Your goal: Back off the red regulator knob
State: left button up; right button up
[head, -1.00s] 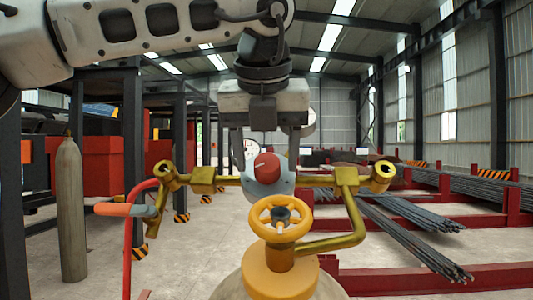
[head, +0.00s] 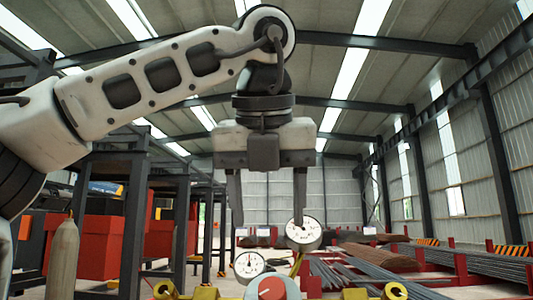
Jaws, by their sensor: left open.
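The red regulator knob (head: 271,289) shows at the bottom edge of the head view, in a grey round housing that the frame cuts off. My left gripper (head: 268,222) hangs pointing down above the knob, with its two fingers spread apart and nothing between them. A clear gap lies between the fingertips and the knob. One round white gauge (head: 249,264) stands just left of the knob and another gauge (head: 303,231) stands higher on the right, by the right fingertip. I cannot tell whether that finger touches it. My right gripper is not in view.
Yellow brass fittings (head: 388,292) flank the knob along the bottom edge. A grey gas cylinder (head: 63,258) stands at the left. Rebar bundles (head: 345,272) lie at the right. The space above the gauges around the gripper is free.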

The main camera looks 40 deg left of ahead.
pick_arm(q)
jog(key=p+v, duration=0.1)
jog(key=v, duration=0.3)
dwell(0.6)
